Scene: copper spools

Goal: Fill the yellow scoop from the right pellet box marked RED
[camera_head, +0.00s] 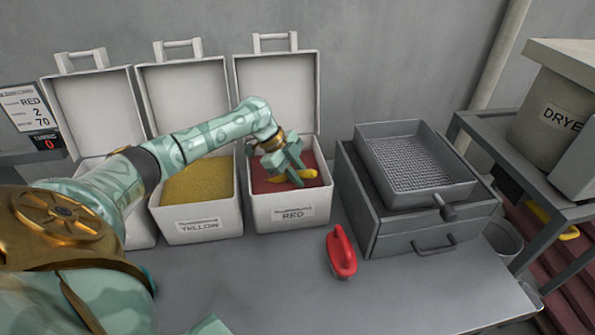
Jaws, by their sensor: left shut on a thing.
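The right pellet box (292,213), a white box labelled RED, stands open with its lid up and holds red pellets (262,183). The yellow scoop (306,174) is inside this box, low at the red pellets. My left gripper (291,173) reaches into the box from the left and is shut on the scoop. The gripper hides part of the scoop, so I cannot tell how full it is. My right gripper is not in view.
An open YELLOW box (196,226) stands just left. A grey sieve tray (415,165) sits on a drawer unit (400,242) at right. The front table area is mostly clear.

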